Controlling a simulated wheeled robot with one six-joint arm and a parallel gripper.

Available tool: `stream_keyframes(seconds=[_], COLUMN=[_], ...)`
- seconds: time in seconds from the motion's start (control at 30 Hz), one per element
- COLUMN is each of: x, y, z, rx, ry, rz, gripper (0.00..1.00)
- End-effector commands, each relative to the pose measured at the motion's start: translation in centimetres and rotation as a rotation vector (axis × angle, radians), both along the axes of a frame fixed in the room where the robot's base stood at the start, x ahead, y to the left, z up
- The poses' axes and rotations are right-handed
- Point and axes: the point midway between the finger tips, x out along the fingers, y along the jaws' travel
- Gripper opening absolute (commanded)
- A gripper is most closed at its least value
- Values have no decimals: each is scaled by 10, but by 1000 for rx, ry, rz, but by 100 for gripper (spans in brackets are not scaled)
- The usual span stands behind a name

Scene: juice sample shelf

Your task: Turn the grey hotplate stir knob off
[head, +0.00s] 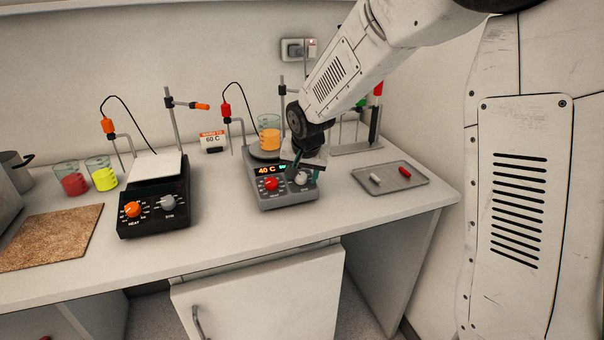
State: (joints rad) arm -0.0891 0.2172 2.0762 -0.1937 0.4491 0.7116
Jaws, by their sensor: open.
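The grey hotplate (270,200) stands right of centre on the bench. Its lit display (268,170) reads 40 C, with one more character partly covered by my gripper. Its red knob (271,184) is at the front left. Its grey stir knob (301,178) is at the front right, and its pointer is too small to read. A beaker of orange liquid (269,132) is on its plate. My gripper (304,172) is open, pointing down at the stir knob, with its fingers close around or beside it. I cannot tell whether they touch the knob.
A black hotplate (152,222) with orange and grey knobs stands to the left. Beakers of red (71,184) and yellow liquid (104,178) are beside it. A "60 C" sign (212,141) is behind. A tray (408,187) with two stir bars lies right. Clamp stands rise behind.

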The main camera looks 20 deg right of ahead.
Motion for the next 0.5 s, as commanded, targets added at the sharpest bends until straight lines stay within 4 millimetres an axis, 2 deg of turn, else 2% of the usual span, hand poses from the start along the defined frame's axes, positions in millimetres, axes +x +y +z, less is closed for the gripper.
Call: stream_keyframes(seconds=[0.1, 0.27, 0.5], x=[0, 0, 0], y=[0, 0, 0], z=[0, 0, 1], rx=[0, 0, -2], ry=[0, 0, 0], rz=[0, 0, 8], gripper=[52, 8, 8])
